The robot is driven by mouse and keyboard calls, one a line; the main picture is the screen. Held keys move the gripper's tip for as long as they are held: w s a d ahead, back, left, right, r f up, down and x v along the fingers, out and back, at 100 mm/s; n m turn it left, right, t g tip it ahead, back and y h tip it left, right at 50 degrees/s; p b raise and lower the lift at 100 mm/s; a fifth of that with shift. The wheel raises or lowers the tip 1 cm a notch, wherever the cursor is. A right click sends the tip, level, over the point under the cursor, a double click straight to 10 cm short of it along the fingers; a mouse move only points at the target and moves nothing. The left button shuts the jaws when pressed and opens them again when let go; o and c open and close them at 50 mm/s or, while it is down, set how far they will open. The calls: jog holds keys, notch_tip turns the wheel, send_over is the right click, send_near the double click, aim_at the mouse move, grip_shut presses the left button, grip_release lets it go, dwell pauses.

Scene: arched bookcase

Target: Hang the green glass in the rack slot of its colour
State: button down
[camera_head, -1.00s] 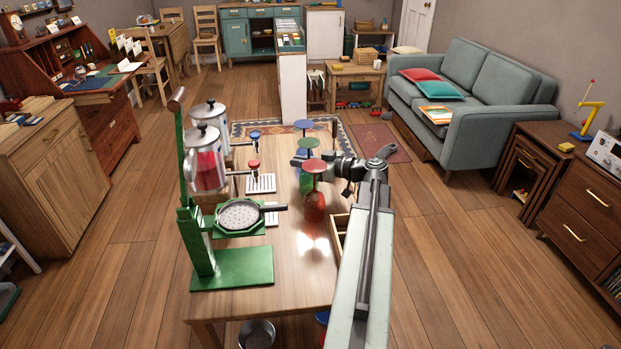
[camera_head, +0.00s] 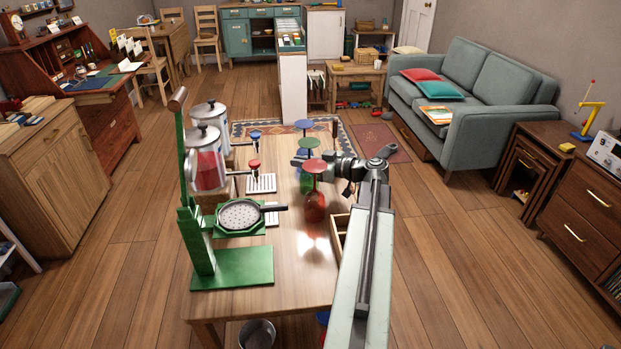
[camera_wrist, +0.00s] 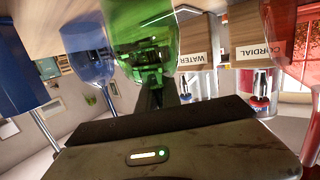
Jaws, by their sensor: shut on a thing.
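Three stemmed glasses stand upside down in a row on the wooden table in the head view. The green glass (camera_head: 308,143) is in the middle, its round foot on top and its lower part mostly hidden. The blue glass (camera_head: 304,125) is behind it and the red glass (camera_head: 314,205) in front. My gripper (camera_head: 303,160) is shut on the green glass, reaching in from the right. In the wrist view the green glass (camera_wrist: 145,40) is straight ahead between the blue glass (camera_wrist: 85,40) and the red one (camera_wrist: 290,45). I cannot make out the rack.
A green lever press (camera_head: 230,265) stands at the table's front left. Two drink dispensers (camera_head: 207,160) stand behind it, beside drip trays (camera_head: 262,184). A wooden open box (camera_head: 339,232) is partly hidden by my arm. The table's front middle is clear.

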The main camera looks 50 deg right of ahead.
jog(key=shift+r, duration=0.1)
notch_tip(320, 180, up, 22)
jog(key=p, duration=2.2)
